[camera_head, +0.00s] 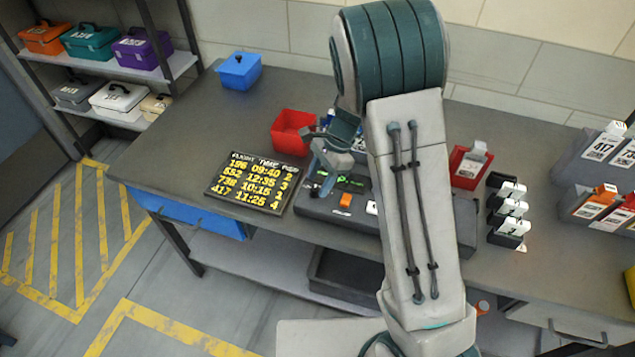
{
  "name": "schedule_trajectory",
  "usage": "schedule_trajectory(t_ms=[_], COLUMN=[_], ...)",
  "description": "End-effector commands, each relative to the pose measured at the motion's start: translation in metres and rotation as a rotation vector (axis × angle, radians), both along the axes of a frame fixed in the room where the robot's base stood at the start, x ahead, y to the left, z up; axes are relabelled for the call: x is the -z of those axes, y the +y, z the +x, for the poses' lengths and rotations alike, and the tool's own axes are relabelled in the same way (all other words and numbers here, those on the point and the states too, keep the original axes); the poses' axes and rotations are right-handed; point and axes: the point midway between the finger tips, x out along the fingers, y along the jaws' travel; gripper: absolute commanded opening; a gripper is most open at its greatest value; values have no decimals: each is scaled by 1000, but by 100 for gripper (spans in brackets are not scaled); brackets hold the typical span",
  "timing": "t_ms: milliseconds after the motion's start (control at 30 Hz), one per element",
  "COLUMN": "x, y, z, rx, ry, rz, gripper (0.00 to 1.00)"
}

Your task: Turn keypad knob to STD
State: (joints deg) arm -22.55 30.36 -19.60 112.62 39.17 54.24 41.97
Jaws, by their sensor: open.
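The dark keypad panel (318,207) lies on the workbench at the middle, with green lit marks, an orange button (346,200) and a white button (371,208). My arm covers its right part. I cannot make out the knob or its STD mark; they are too small or hidden behind my arm or gripper. My gripper (318,163) is open, over the back left part of the panel. Nothing shows between its fingers. Whether it touches the panel cannot be told.
A black flight board (250,183) lies left of the panel. A red bin (292,131) stands behind, close to my gripper. A blue box (239,71) is at the back left. A red holder (469,166) and several tag stands (508,211) stand right of my arm.

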Motion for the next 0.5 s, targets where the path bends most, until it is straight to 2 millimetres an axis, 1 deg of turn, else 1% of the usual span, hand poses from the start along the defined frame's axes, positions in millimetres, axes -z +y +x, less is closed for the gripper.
schedule_trajectory(t_ms=[33, 200, 500], x=[6, 17, 18], y=[2, 6, 7], z=[-1, -3, -3], rx=[0, 0, -1], ry=[3, 0, -1], rz=[-1, -1, -1], gripper=[47, 47, 47])
